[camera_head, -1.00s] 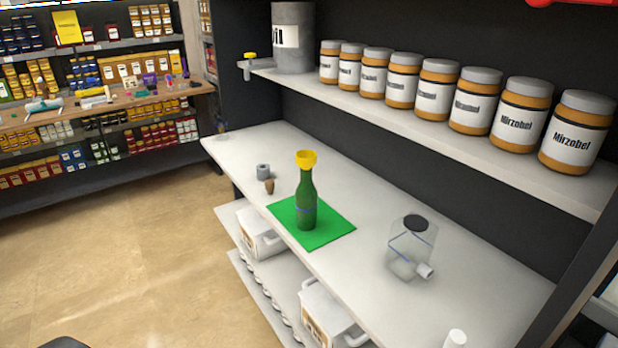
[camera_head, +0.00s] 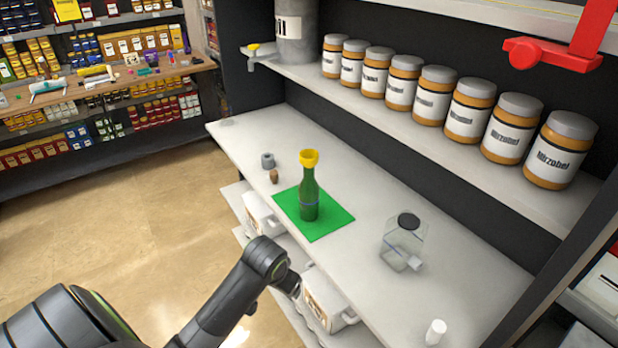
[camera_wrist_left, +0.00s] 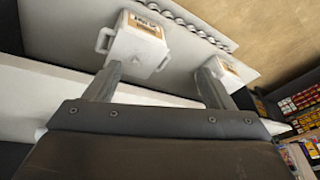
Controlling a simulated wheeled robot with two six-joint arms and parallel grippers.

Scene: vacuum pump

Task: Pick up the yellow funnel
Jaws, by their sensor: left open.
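The yellow funnel (camera_head: 309,158) sits upright in the mouth of a green bottle (camera_head: 309,196). The bottle stands on a green mat (camera_head: 338,222) on the white bench. My left arm reaches in from the bottom left of the head view, in front of the bench and well short of the funnel. My left gripper (camera_wrist_left: 158,76) shows in the left wrist view with its two fingers apart and nothing between them. White canisters lie beyond the fingers there. The funnel is not in the wrist view. My right gripper is not in view.
A clear container with a dark cap (camera_head: 404,243) stands right of the mat. A grey ring-like part (camera_head: 267,160) and a small brown object (camera_head: 274,176) are to its left. Several jars (camera_head: 510,127) line the shelf above. White canisters (camera_head: 327,303) sit below the bench top.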

